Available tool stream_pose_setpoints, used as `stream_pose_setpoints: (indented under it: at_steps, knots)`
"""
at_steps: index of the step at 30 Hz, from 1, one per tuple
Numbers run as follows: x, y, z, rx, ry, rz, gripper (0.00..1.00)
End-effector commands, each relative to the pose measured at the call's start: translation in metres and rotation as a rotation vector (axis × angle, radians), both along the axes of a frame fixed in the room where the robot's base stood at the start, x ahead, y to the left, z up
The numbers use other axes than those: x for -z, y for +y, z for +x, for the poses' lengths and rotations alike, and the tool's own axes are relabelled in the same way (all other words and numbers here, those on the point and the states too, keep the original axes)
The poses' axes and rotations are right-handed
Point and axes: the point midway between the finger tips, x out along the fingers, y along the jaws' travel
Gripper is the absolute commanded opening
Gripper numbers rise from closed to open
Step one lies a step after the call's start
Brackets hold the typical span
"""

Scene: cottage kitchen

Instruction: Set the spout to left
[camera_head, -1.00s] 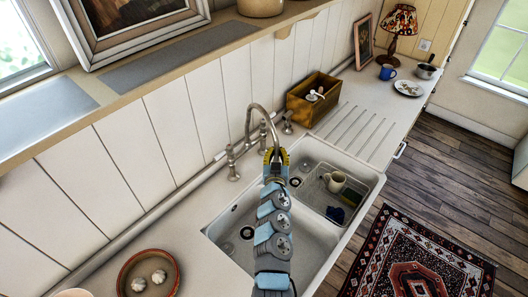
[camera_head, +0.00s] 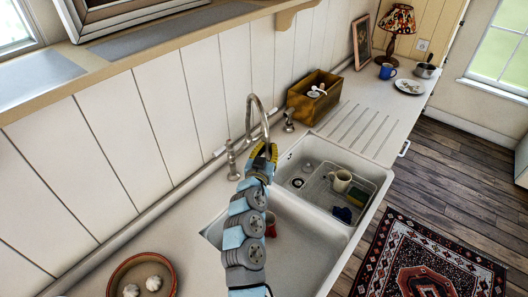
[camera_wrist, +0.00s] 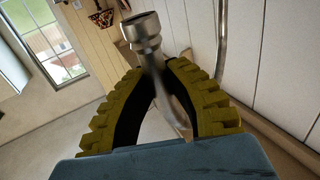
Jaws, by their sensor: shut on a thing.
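The metal tap spout (camera_head: 252,105) arches up from behind the double sink and curves over toward my gripper. My gripper (camera_head: 262,152) is at the spout's hanging end, above the divide between the two basins. In the wrist view, its yellow ridged fingers (camera_wrist: 160,85) close around the spout's tube. The spout's wider nozzle end (camera_wrist: 143,32) sticks out beyond the fingertips. The grip's contact points are partly hidden behind the fingers.
Two tap handles (camera_head: 232,160) (camera_head: 288,120) flank the spout. The right basin holds a wire rack with a cream mug (camera_head: 340,181). A red thing (camera_head: 270,226) shows in the left basin. A wooden box (camera_head: 308,106) stands behind, and a bowl (camera_head: 140,276) sits front left.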

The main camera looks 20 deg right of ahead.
Motion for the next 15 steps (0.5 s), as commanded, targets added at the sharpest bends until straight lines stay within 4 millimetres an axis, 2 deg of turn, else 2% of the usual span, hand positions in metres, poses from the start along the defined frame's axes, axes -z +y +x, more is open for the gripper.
stream_pose_setpoints:
  at_steps: [14, 15]
  knots:
    - [-0.0045, -0.0037, -0.0015, 0.011, -0.005, -0.004, 0.0]
    - [-0.0044, -0.0037, -0.0015, 0.011, -0.005, -0.004, 0.22]
